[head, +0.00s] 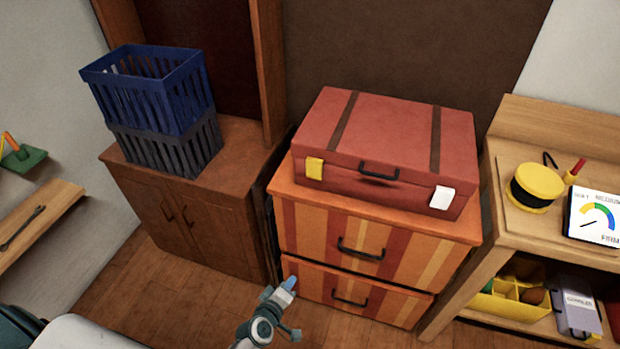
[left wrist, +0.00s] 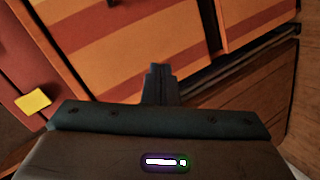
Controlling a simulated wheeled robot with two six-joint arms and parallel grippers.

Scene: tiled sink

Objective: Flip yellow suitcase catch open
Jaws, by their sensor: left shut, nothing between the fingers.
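A red suitcase (head: 390,140) lies flat on a striped orange dresser (head: 355,225). The yellow catch (head: 314,168) is on the left of its front face and hangs over the lid seam. A white catch (head: 442,197) is on the right, with a black handle (head: 379,170) between them. My left gripper (head: 290,283) is low in front of the dresser, below and apart from the yellow catch. In the left wrist view, the gripper (left wrist: 158,72) is shut and empty, and the yellow catch (left wrist: 33,102) shows at the left edge. My right gripper is not in view.
A brown cabinet (head: 195,215) stands left of the dresser with stacked blue and grey crates (head: 150,100) on top. A wooden workbench (head: 520,140) stands close on the right, with a yellow-black round item (head: 537,186) and a gauge display (head: 597,215). Floor in front is clear.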

